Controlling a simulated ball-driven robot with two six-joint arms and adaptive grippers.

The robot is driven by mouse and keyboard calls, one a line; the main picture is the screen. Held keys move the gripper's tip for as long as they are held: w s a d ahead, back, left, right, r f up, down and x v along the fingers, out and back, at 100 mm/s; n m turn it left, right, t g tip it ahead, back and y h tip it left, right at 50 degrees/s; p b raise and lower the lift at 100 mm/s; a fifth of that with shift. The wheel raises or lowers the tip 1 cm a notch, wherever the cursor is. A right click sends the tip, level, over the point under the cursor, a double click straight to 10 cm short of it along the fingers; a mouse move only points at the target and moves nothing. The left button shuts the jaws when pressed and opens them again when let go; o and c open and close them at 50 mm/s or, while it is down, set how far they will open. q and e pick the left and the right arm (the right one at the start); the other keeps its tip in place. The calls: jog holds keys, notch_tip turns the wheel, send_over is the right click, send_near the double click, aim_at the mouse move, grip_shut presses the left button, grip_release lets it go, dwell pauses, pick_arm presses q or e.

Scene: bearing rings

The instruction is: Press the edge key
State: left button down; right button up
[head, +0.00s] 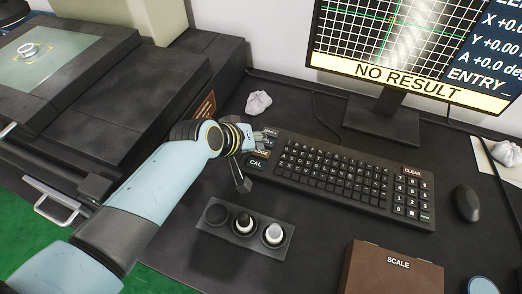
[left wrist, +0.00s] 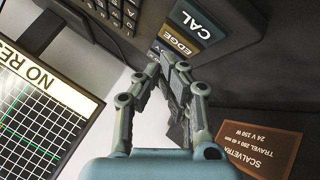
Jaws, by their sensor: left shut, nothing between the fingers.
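The edge key (left wrist: 177,41) is a tan key with the word EDGE, between the CAL key (left wrist: 205,18) and another labelled key in the left wrist view. In the head view the edge key (head: 262,154) is at the keyboard's left end, partly covered by my gripper. My left gripper (left wrist: 168,66) is shut and empty, with its fingertips close to the edge key. I cannot tell whether they touch it. In the head view my left gripper (head: 260,138) is over the keyboard's upper left corner. My right gripper is not in view.
The keyboard (head: 330,175) lies on the dark desk. The monitor (head: 420,50) behind it reads NO RESULT. A crumpled white lump (head: 258,103) lies behind the gripper. A three-place holder (head: 244,228) and a brown SCALE box (head: 392,268) are in front. A mouse (head: 466,203) is at right.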

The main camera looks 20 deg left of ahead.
aim_at(258, 151)
pick_arm(q)
jog(key=shift+f, duration=0.1)
jog(key=shift+f, duration=0.35)
jog(key=shift+f+b, duration=0.3)
jog(key=shift+b, duration=0.05)
dwell(0.7)
dwell(0.3)
jog(key=shift+r+p, duration=0.75)
jog(key=shift+p, duration=0.15)
notch_tip(258, 151, up, 5)
jog(key=p, duration=0.5)
jog(key=shift+r, duration=0.1)
